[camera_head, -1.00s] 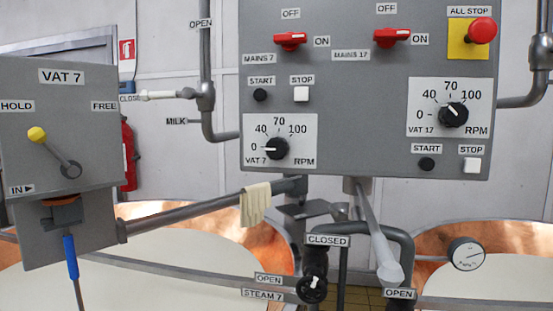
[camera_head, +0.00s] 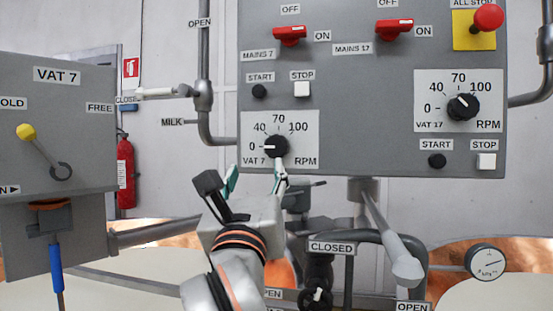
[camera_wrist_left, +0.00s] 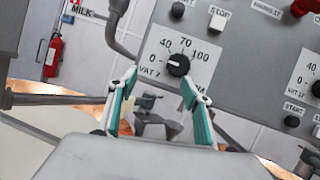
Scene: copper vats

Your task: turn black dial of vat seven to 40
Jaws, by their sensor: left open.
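The black dial of vat seven (camera_head: 276,146) sits on a white scale plate (camera_head: 306,124) marked 0, 40, 70, 100 and RPM, low on the grey panel. Its white pointer line faces left, at 0. The dial also shows in the left wrist view (camera_wrist_left: 178,65), ahead of the fingers. My left gripper (camera_head: 256,176) is open and empty, below and slightly left of the dial and apart from it. In the left wrist view its teal-sided fingers (camera_wrist_left: 159,84) are spread wide, with the dial beyond them, nearer the right finger. My right gripper is not in view.
The vat 17 dial (camera_head: 462,107) is to the right on the panel. START (camera_head: 260,91) and STOP (camera_head: 302,89) buttons and red mains switches (camera_head: 290,36) are above. A grey pipe (camera_head: 390,240) juts out below the panel. The VAT 7 box (camera_head: 60,130) stands at left.

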